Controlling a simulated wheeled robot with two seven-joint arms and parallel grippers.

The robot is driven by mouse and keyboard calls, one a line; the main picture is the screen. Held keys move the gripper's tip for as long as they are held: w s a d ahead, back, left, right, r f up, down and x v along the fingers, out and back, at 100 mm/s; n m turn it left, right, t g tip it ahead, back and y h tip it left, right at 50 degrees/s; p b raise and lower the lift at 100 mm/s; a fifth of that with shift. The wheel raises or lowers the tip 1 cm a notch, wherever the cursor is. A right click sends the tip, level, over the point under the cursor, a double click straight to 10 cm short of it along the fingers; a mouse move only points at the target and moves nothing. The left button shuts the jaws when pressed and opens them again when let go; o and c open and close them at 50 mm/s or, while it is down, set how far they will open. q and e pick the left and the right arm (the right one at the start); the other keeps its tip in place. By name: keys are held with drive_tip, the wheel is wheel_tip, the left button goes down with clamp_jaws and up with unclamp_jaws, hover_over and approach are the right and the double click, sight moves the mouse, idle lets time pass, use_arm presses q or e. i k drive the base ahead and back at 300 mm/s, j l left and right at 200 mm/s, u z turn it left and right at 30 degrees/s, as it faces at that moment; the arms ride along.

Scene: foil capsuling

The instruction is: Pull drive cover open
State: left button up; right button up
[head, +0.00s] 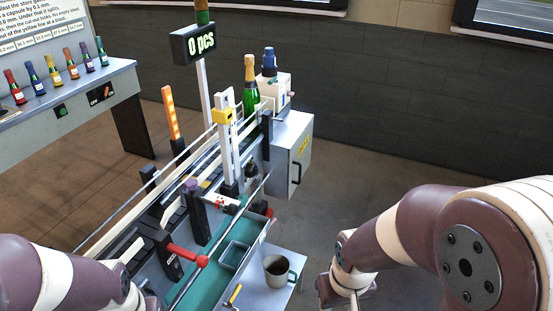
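The drive cover appears to be the grey door (301,158) on the side of the grey cabinet at the far right end of the capsuling line. It carries a yellow label and a dark vertical handle (297,172), and it looks shut. My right arm comes in from the right, and its gripper end (347,291) is at the bottom edge, below and right of the cover and well apart from it. Its fingers are cut off or too unclear to read. My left arm enters at the lower left; its gripper is outside the picture.
A green bottle (250,88) with a gold top stands on the line beside a white unit. A red-knobbed lever (188,256) and a grey mug (279,270) on a side table (265,296) are near. Floor right of the cabinet is clear.

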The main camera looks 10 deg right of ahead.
sight(299, 160)
drive_tip(key=z, duration=0.55)
drive_tip(key=i+l+z, duration=0.2)
drive_tip(key=i+z, duration=0.25)
drive_tip(key=i+l+z, duration=0.1)
drive_tip(key=i+z, duration=0.2)
drive_tip(key=z, duration=0.15)
drive_tip(key=i+l+u, duration=0.1)
drive_tip(key=i+u, duration=0.25)
drive_tip(key=i, duration=0.25)
drive_tip(key=i+l+u, duration=0.35)
drive_tip(key=i, duration=0.2)
drive_tip(key=i+l+u, duration=0.35)
drive_tip(key=i, duration=0.2)
